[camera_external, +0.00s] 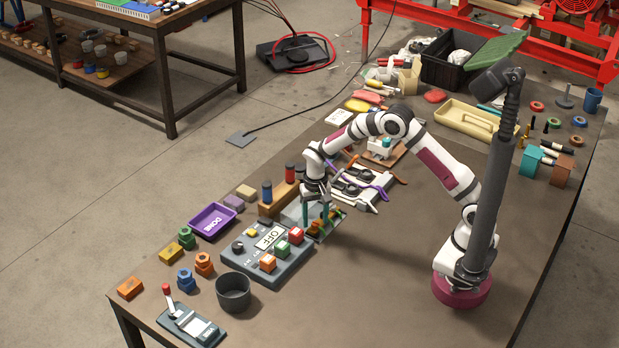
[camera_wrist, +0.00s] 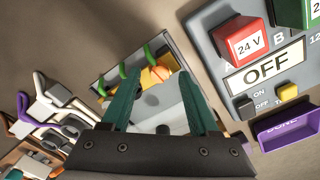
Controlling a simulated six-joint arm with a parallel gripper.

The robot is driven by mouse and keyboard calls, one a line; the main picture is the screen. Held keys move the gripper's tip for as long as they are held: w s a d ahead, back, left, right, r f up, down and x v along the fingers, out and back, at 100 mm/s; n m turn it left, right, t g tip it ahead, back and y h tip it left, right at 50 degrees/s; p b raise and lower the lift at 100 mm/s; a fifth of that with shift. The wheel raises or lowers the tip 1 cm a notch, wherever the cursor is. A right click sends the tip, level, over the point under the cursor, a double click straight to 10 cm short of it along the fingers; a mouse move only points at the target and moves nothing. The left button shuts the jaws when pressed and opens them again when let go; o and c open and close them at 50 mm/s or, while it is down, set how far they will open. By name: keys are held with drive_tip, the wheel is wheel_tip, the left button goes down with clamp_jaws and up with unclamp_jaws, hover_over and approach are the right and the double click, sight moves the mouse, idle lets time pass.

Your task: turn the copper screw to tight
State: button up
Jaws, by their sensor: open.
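In the wrist view, a small grey unit (camera_wrist: 168,45) with green levers or hooks along its edge carries a round copper-orange piece (camera_wrist: 158,72), which looks like the copper screw. My gripper (camera_wrist: 159,76) is open, and its two teal fingers lie to either side of the copper piece in this view. I cannot tell whether they touch it. In the external view my gripper (camera_external: 315,214) points down at the unit (camera_external: 327,226), beside the control box. There the copper screw is too small to make out clearly.
The grey control box (camera_external: 266,250) with an OFF label and coloured blocks stands close in front. A purple DONE tray (camera_external: 212,221) lies to the left. A wooden block holding cylinders (camera_external: 278,202) stands behind left, and a rack with cables (camera_external: 360,185) behind right. The table's right front is clear.

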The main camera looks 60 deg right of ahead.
sight(315, 224)
wheel_tip(315, 224, up, 16)
idle(0.3)
drive_tip(key=shift+f, duration=0.1)
drive_tip(key=s+d+r+n+y, duration=0.1)
drive_tip(key=s+r, duration=0.2)
drive_tip(key=s, duration=0.6)
drive_tip(key=s+r, duration=0.3)
drive_tip(key=s, duration=0.6)
drive_tip(key=s+f, duration=0.1)
drive_tip(key=s, duration=0.6)
drive_tip(key=s+f+n, duration=0.1)
drive_tip(key=s+f, duration=0.1)
drive_tip(key=s, duration=0.6)
drive_tip(key=shift+s+f+y, duration=0.15)
drive_tip(key=shift+f+y, duration=0.1)
drive_tip(key=shift+y, duration=0.15)
drive_tip(key=shift+n, duration=0.3)
